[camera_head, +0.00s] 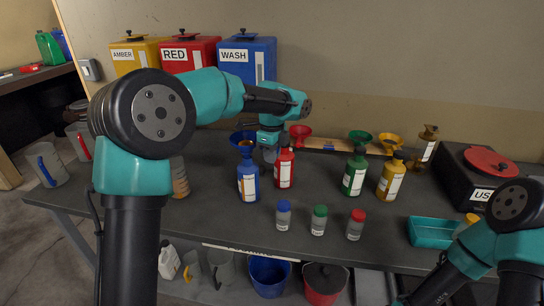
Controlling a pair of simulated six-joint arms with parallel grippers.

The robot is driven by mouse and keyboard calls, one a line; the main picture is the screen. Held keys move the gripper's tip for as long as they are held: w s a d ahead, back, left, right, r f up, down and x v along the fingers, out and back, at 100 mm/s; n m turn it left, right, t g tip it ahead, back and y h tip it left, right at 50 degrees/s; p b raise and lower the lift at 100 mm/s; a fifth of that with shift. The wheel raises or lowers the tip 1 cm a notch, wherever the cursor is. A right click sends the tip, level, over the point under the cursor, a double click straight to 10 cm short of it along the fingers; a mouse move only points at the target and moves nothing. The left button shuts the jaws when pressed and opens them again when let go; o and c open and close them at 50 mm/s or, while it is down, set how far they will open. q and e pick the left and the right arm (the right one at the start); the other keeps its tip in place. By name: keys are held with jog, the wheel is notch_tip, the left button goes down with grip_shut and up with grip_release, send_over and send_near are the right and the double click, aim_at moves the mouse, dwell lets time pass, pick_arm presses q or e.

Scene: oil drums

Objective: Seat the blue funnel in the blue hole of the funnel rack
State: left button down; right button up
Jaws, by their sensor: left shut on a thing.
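The blue funnel (243,137) is upright over the neck of the blue bottle (248,184). I cannot tell whether its spout is in the neck or just above it. My left gripper (267,153) is at the funnel's right side, pointing down, shut on the blue funnel; its fingers are partly hidden and small. The funnel rack (328,145) is a wooden bar at the back of the bench, right of the gripper. My right gripper is out of view.
A red bottle (284,168), green bottle (354,175) and yellow bottle (392,181) stand before the rack. Small capped jars (319,221) stand in front. A teal tray (431,233) lies right. Amber, red and blue containers (247,60) stand behind my left arm.

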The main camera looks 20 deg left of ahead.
pick_arm(q)
jog(key=shift+r, duration=1.85)
jog(key=shift+s+d+f+n, duration=0.2)
jog(key=shift+s+d+n, duration=0.15)
jog(key=shift+d+n, duration=0.4)
jog(key=s+d+f+n, duration=0.3)
jog(key=s+d+n, duration=0.4)
jog(key=n, duration=1.2)
jog(key=shift+d+f, duration=0.35)
jog(key=shift+d, duration=0.85)
jog(key=shift+d, duration=0.15)
